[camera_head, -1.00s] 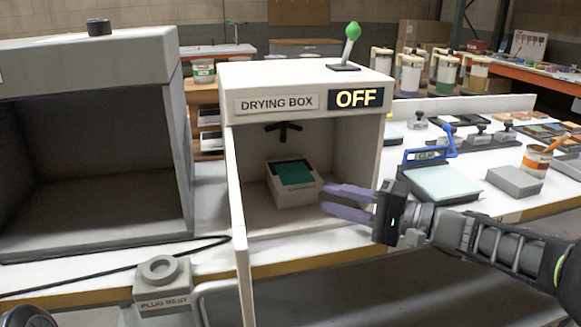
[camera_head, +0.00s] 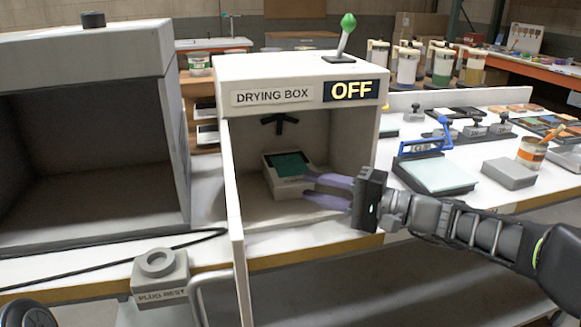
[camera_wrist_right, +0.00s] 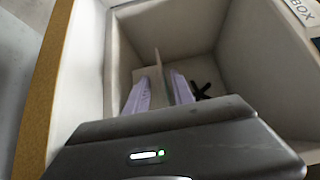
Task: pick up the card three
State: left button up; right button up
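The card (camera_head: 289,164) with a teal patch lies on a pale block (camera_head: 292,188) inside the drying box (camera_head: 228,130). I cannot read a number on it. My right gripper (camera_head: 308,187) reaches in through the box's open front from the right. Its two purple fingers are apart, with the tips at the right edge of the block. In the right wrist view, the fingers (camera_wrist_right: 158,90) are spread with a thin pale upright edge between and beyond them. I cannot tell whether they touch it. My left gripper does not show.
The box's front panel (camera_head: 236,265) stands open on the left. The sign reads OFF (camera_head: 352,90), below a green-knobbed lever (camera_head: 347,30). A large grey box (camera_head: 175,120) is left. A clip board (camera_head: 435,172) and a grey block (camera_head: 510,172) lie right.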

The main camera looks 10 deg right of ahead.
aim_at(296, 180)
jog(key=x, duration=0.4)
jog(key=shift+w+a+r, duration=0.1)
jog(key=shift+w+a, duration=0.15)
jog(key=shift+c, duration=0.3)
grip_shut()
dwell(0.5)
